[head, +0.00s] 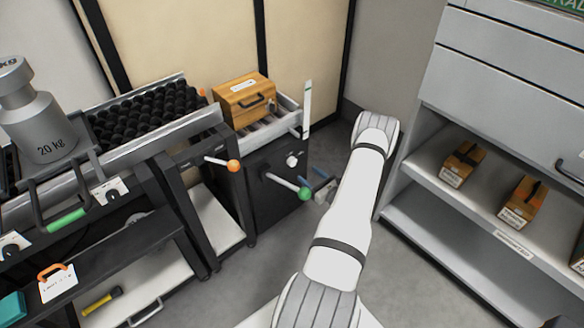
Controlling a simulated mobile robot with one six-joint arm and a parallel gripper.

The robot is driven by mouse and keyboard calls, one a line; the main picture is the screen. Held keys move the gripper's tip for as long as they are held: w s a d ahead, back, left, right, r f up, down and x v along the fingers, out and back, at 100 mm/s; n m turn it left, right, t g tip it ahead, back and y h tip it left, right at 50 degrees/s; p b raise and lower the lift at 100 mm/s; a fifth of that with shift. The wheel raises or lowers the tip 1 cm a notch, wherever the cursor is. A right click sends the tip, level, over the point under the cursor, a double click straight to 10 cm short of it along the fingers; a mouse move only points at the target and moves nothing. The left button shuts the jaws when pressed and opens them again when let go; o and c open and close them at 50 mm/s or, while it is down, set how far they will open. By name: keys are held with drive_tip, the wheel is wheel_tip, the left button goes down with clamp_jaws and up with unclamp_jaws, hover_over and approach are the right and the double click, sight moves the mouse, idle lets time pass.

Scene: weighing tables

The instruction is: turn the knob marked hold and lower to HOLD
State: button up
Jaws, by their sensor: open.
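A pale round knob (292,160) sits on the front of the dark cabinet under the wooden box, and no marking on it can be read. Two more knobs on white plates, one dark knob (112,194) and another at the left edge (12,245), are on the bench front; their lettering is too small to read. I cannot tell which is marked hold and lower. My gripper (323,187) is open, low in front of the dark cabinet, right of the green-tipped lever and below the pale knob. My arm partly hides it, and it appears apart from the knob.
A green-tipped lever (304,193) sticks out near my gripper, and an orange-tipped lever (233,166) is further left. A wooden box (244,98) stands on the cabinet. A 20 kg weight (42,127) is at left. Shelves (430,165) with small boxes stand at right; grey floor is between.

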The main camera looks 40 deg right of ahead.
sight(294, 163)
drive_tip(key=w, duration=0.2)
drive_tip(key=w+b, duration=0.1)
drive_tip(key=w, duration=0.5)
drive_tip(key=shift+a+f+b, duration=0.15)
drive_tip(key=shift+a+b, duration=0.15)
